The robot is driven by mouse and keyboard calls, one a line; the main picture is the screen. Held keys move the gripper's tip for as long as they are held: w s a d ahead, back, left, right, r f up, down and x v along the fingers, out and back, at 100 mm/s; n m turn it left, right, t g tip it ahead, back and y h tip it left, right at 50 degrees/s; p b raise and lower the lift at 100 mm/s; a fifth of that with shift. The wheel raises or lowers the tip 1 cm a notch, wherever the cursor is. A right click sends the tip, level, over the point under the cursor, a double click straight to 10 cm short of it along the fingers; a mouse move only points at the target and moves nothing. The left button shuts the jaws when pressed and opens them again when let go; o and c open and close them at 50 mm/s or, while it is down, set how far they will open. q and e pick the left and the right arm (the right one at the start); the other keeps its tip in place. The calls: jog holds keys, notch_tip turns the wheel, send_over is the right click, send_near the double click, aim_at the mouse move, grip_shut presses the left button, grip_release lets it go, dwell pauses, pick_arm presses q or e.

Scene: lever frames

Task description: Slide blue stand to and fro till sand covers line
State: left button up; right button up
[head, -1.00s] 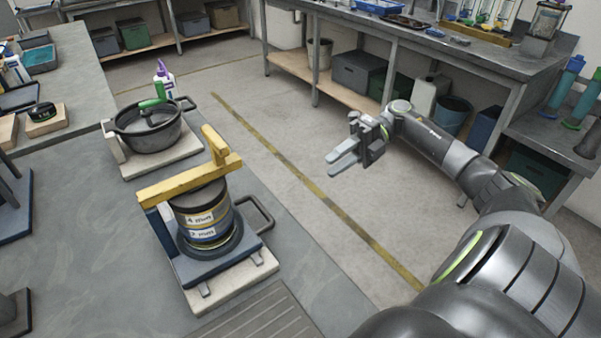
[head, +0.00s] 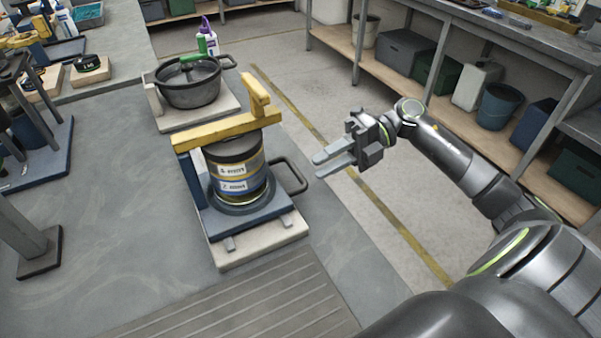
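The blue stand (head: 252,222) sits on a pale slab on the grey bench. It carries a stack of dark round sieves (head: 237,172) with yellow bands and white labels. A yellow clamp bar (head: 215,133) lies across the top of the stack. A dark loop handle (head: 299,178) sticks out from the stand's right side. No sand or line can be made out. My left gripper is not in view.
A ribbed mat (head: 240,305) lies in front. Dark stands (head: 40,245) are at the left. Floor (head: 385,225) shows beyond the bench's right edge.

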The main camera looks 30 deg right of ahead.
aim_at(300, 175)
jog(key=shift+x, duration=3)
jog(key=shift+c, duration=0.3)
grip_shut()
jog(key=shift+f, duration=0.1)
